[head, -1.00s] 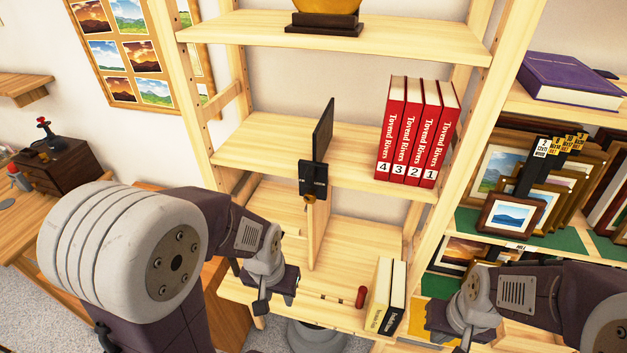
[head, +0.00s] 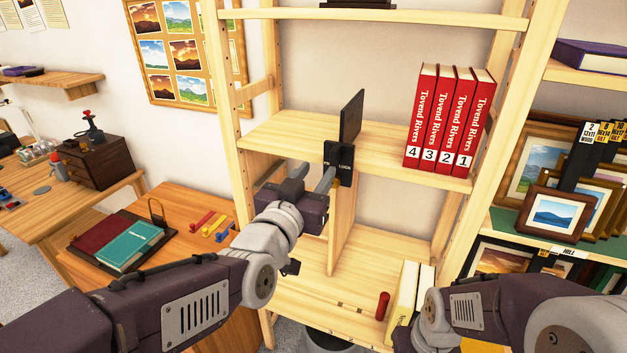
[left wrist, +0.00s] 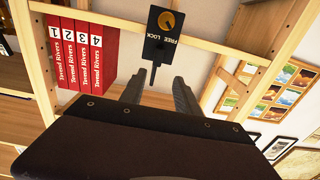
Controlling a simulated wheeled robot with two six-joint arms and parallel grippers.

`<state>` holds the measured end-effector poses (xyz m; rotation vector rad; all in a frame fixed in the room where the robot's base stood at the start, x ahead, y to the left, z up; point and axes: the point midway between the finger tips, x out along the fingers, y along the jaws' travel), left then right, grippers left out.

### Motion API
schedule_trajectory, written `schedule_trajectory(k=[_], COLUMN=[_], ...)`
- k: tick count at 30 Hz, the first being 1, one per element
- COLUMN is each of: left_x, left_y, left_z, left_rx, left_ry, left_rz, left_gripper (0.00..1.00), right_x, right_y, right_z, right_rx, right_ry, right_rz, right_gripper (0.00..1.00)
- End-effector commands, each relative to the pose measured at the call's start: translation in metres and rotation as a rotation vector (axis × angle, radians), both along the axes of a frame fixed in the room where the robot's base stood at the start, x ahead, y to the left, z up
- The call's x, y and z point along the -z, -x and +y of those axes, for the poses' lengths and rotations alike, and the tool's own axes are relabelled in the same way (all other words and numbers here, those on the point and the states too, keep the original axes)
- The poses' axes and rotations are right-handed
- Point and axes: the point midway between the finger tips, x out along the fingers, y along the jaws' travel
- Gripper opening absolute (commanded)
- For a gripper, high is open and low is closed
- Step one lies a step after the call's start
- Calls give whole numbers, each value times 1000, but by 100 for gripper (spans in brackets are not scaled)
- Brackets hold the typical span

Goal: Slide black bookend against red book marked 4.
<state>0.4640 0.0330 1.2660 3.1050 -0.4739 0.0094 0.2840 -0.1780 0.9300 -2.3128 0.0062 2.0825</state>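The black bookend (head: 350,118) stands upright on the middle shelf, left of the red books and apart from them. Its black front plate (head: 338,163) hangs at the shelf's front edge; in the left wrist view the plate (left wrist: 165,38) reads FREE and LOCK beside a brass knob. The red book marked 4 (head: 421,115) is the leftmost of the row; it also shows in the left wrist view (left wrist: 106,62). My left gripper (head: 313,178) is open, its fingers apart, just in front and left of the plate. My right gripper (head: 405,338) is low at the right, mostly hidden.
Red books marked 3, 2 and 1 (head: 462,120) stand right of book 4. Bare shelf (head: 385,145) lies between bookend and books. An upright wooden divider (head: 343,225) is below. A red cylinder (head: 383,305) and pale books (head: 405,295) are on the lower shelf.

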Motion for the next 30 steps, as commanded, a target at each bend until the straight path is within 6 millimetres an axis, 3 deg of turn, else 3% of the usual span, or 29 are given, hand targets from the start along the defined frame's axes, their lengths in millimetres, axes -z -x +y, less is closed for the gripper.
schedule_trajectory(k=[7, 19, 30], left_x=[1, 1, 3], left_y=[-5, -76, -85], left_z=[-7, -30, -32], left_rx=[12, 12, 12], left_ry=[-1, -3, -1], left_rz=[4, 4, 4], left_gripper=[38, 38, 35], right_x=[-1, -18, -18], right_y=[0, 0, 0], right_z=[0, 0, 0], right_rx=[0, 0, 0], right_ry=[0, 0, 0], right_rz=[-1, -1, 0], right_gripper=[0, 0, 0])
